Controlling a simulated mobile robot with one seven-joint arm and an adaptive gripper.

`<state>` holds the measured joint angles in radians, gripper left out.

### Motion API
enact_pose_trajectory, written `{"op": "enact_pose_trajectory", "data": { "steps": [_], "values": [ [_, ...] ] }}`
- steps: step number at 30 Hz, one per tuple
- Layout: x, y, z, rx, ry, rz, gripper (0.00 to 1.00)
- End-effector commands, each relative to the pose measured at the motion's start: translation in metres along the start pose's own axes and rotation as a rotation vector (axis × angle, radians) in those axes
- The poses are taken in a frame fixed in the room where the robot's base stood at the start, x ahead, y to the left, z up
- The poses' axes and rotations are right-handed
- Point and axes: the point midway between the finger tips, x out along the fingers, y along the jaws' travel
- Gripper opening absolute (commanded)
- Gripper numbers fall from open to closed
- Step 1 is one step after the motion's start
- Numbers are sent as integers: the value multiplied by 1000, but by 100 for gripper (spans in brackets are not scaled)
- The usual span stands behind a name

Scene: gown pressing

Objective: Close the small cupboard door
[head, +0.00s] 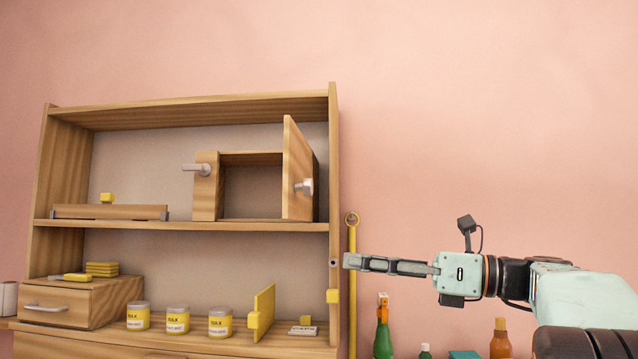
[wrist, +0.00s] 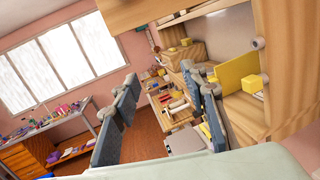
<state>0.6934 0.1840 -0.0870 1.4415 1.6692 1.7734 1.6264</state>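The small cupboard (head: 250,159) is a wooden box on the upper shelf. Its door (head: 298,165) stands open at the right side, swung outward, with a grey knob (head: 304,186) on its right-facing side. The dark inside of the cupboard is visible and looks empty. My gripper (head: 347,262) is outside the shelf unit's right side, below and to the right of the door, apart from it and pointing left. In the wrist view my gripper (wrist: 160,76) shows two dark fingers spread apart with nothing held between them. I cannot clearly make out the cupboard door in the wrist view.
The shelf unit's right side post (head: 335,170) stands between my gripper and the shelves. A yellow pole (head: 352,290) is beside it. Jars (head: 178,319) and a yellow panel (head: 262,312) stand on the lower shelf. Bottles (head: 383,328) stand below my arm. Space above my arm is free.

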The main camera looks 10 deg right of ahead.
Motion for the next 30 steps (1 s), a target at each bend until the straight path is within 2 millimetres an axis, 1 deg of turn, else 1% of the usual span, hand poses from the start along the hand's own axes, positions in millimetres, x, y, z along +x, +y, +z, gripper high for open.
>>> {"op": "enact_pose_trajectory", "data": {
  "steps": [1, 3, 6, 7, 11, 14, 24, 27, 30],
  "values": [
    [1, 5, 26, 56, -68, 36, 40],
    [0, 12, 49, 123, -147, 87, 40],
    [-3, 18, 69, 186, -222, 142, 40],
    [-4, 20, 73, 198, -236, 154, 40],
    [-1, 23, 81, 220, -262, 177, 40],
    [10, 25, 84, 220, -262, 179, 40],
    [70, 34, 102, 218, -260, 178, 40],
    [84, 36, 105, 218, -260, 176, 40],
    [92, 37, 107, 218, -260, 175, 40]
  ]
}}
